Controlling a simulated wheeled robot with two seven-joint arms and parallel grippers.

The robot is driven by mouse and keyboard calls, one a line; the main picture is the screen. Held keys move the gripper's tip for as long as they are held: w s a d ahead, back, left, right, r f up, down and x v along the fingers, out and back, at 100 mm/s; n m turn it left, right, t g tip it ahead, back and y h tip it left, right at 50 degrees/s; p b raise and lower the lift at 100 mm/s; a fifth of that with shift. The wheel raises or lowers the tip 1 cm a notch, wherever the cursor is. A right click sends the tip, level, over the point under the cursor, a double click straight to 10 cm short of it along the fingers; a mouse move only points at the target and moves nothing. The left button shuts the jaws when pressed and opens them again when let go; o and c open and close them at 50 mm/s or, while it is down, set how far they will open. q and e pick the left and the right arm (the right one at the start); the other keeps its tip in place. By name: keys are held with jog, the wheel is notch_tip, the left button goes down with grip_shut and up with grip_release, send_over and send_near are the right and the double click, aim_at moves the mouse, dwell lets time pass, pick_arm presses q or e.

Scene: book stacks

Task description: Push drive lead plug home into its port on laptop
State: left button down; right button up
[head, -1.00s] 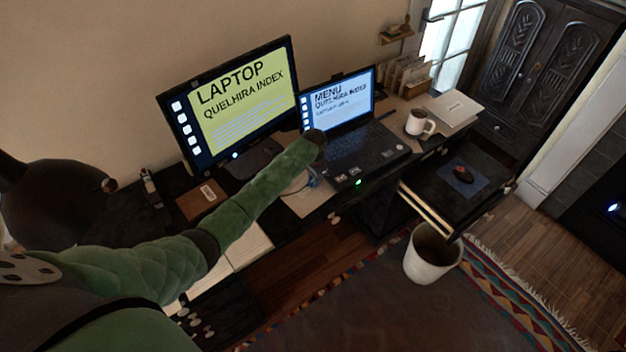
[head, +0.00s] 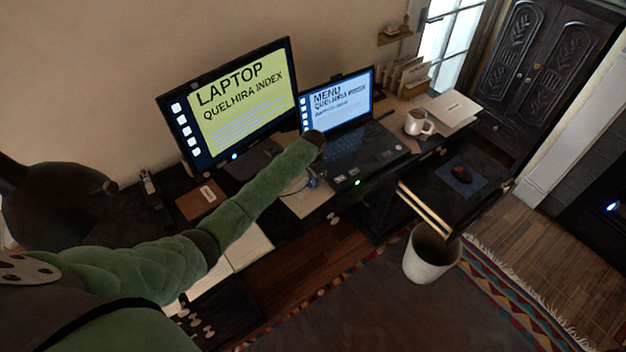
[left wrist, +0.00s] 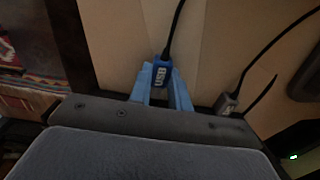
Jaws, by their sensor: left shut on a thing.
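The laptop (head: 362,153) stands open on the dark desk, its lit screen reading MENU. My left arm reaches to its left side. My left gripper (left wrist: 162,84) is shut on a blue plug (left wrist: 160,74) marked USB, with a black cable leading away from it. In the head view the left gripper (head: 314,178) shows only as a small blue patch beside the laptop's left edge. The port is hidden, so I cannot tell how far the plug is in. My right gripper is not in view.
A grey plug (left wrist: 228,103) with a dark cable lies to the right of my gripper in the left wrist view. A large monitor (head: 235,105) stands left of the laptop. A mug (head: 417,122) stands to its right. A waste bin (head: 430,256) is on the floor.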

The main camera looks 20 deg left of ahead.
pick_arm(q)
jog(key=shift+p, duration=0.3)
jog(key=shift+p, duration=0.3)
dwell(0.8)
jog(key=shift+w+d, duration=0.3)
dwell(0.5)
jog(key=shift+w+d+b, duration=0.35)
jog(key=shift+w+d, duration=0.1)
jog(key=shift+w, duration=0.15)
jog(key=shift+w+d, duration=0.3)
jog(key=shift+w, duration=0.05)
jog(key=c, duration=1.2)
grip_release()
jog(key=shift+c, duration=0.2)
